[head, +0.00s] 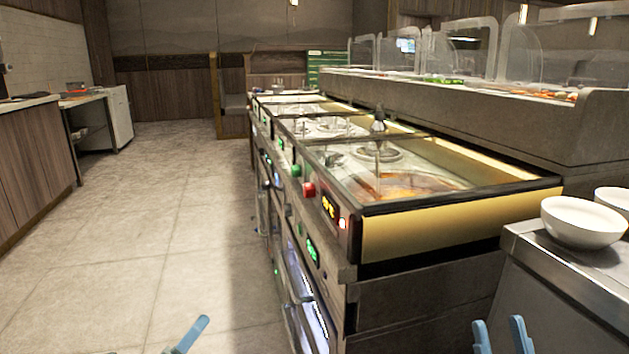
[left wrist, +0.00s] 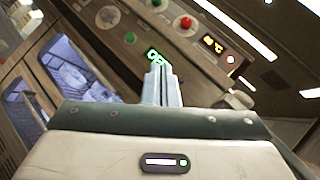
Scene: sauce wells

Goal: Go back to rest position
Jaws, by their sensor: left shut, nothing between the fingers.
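My left gripper (head: 190,334) shows at the bottom edge of the head view, low over the floor to the left of the sauce-well counter. In the left wrist view its two fingers (left wrist: 160,70) are together, shut and empty, in front of the counter's control panel. My right gripper (head: 501,328) shows at the bottom right, its two blue fingers apart with nothing visible between them. It is in front of the metal side counter (head: 548,290). The rest of both arms is out of the head view.
The glass-topped sauce-well counter (head: 460,232) runs away from me, with a red knob (head: 309,190) and lit displays on its front. White bowls (head: 580,222) stand on the side counter at the right. The tiled floor (head: 140,220) at the left is clear. Wooden cabinets (head: 35,165) stand at the far left.

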